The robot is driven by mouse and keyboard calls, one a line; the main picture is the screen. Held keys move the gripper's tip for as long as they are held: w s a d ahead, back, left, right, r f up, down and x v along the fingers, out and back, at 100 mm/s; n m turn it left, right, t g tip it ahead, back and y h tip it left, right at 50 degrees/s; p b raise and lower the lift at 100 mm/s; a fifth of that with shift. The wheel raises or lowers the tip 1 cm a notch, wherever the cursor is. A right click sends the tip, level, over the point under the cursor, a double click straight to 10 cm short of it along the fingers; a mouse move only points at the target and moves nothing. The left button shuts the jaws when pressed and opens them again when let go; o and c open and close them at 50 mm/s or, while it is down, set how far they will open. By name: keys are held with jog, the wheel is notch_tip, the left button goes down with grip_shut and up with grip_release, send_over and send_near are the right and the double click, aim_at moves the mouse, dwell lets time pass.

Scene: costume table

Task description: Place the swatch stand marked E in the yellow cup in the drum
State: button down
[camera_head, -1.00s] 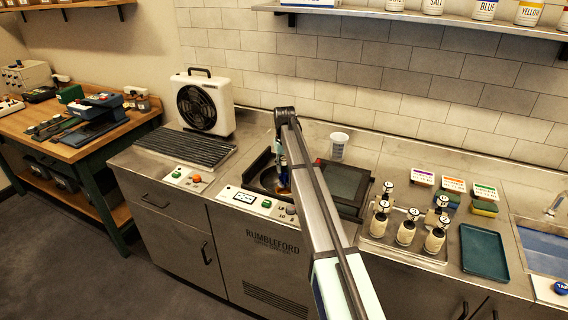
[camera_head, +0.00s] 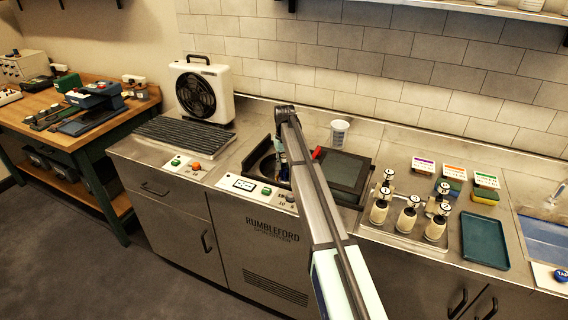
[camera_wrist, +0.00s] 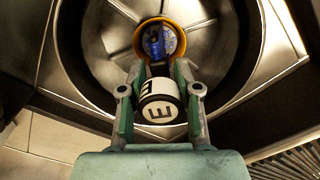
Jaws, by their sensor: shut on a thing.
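The swatch stand marked E (camera_wrist: 158,112) has a white cap with a black E and a dark band. My gripper (camera_wrist: 160,100) is shut on it, one finger on each side, over the open drum (camera_wrist: 100,40). The yellow cup (camera_wrist: 174,25) sits in the drum, straight beyond the stand in the wrist view. A blue patterned piece (camera_wrist: 160,42) shows within the cup's rim; I cannot tell whether it hangs from the stand or how deep it is. In the head view the drum (camera_head: 260,160) is partly hidden by my arm.
The dark square lid (camera_head: 336,172) lies open right of the drum. A white measuring cup (camera_head: 339,133) stands behind it. Other swatch stands (camera_head: 408,215) are on a tray at the right, beside an empty teal tray (camera_head: 484,240). A ribbed mat (camera_head: 184,136) lies left.

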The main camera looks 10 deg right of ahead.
aim_at(284, 156)
jog(key=shift+f, duration=0.25)
dwell(0.4)
jog(key=shift+c, duration=1.7)
grip_release()
jog(key=shift+r, duration=0.1)
jog(key=shift+r+p, duration=1.6)
jog(key=shift+r, duration=1.85)
